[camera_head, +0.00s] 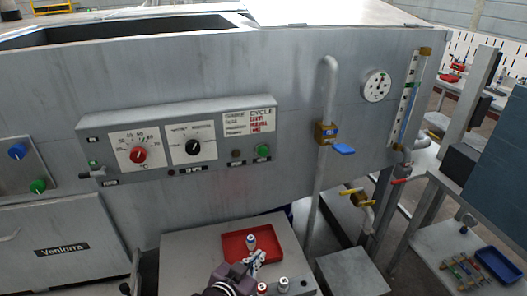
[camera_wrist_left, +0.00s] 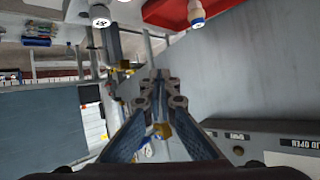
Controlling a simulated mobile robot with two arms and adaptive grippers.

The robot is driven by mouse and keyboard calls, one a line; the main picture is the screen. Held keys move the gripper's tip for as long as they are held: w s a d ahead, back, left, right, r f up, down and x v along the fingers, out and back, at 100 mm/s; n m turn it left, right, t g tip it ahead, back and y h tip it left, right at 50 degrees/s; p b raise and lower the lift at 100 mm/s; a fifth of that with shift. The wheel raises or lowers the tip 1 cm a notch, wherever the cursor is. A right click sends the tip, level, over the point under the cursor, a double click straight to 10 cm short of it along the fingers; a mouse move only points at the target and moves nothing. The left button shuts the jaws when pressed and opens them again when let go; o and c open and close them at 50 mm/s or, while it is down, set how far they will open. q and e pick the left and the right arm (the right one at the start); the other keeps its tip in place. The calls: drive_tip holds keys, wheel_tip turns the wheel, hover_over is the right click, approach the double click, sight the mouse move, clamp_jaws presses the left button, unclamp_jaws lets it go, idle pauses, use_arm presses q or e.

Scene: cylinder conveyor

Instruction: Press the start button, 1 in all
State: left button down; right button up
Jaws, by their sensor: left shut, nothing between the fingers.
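The grey control panel (camera_head: 180,145) is on the front of the large machine. A green button (camera_head: 263,150) sits at its lower right, below the cycle label, beside a dark brown button (camera_head: 237,153). I cannot read which button is marked start. My left gripper (camera_head: 257,257) is below the panel, over the grey stand, apart from the buttons. In the left wrist view its fingers (camera_wrist_left: 160,86) are together and empty. Part of a grey panel (camera_wrist_left: 265,140) with a dark button (camera_wrist_left: 238,151) shows there at the lower right. My right gripper is not seen.
A red tray (camera_head: 232,250) lies on the stand near my left gripper, with a blue-and-white cylinder (camera_head: 251,241). White cylinders (camera_head: 283,284) stand beside it. Another blue button (camera_head: 17,151) and green button (camera_head: 38,186) are at far left.

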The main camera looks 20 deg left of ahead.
sight(263, 152)
use_arm(q)
drive_tip(key=w+r+t, duration=0.5)
drive_tip(key=r, duration=0.4)
drive_tip(key=w+r+t, duration=0.6)
drive_tip(key=r, duration=0.4)
drive_tip(key=shift+d+m, duration=0.3)
drive_tip(key=shift+d, duration=0.1)
drive_tip(key=shift+w, duration=0.15)
drive_tip(key=w+a+b, duration=0.4)
drive_tip(key=w+a, duration=0.1)
drive_tip(key=w, duration=0.2)
drive_tip(key=shift+w, duration=0.15)
drive_tip(key=shift+w+f, duration=0.1)
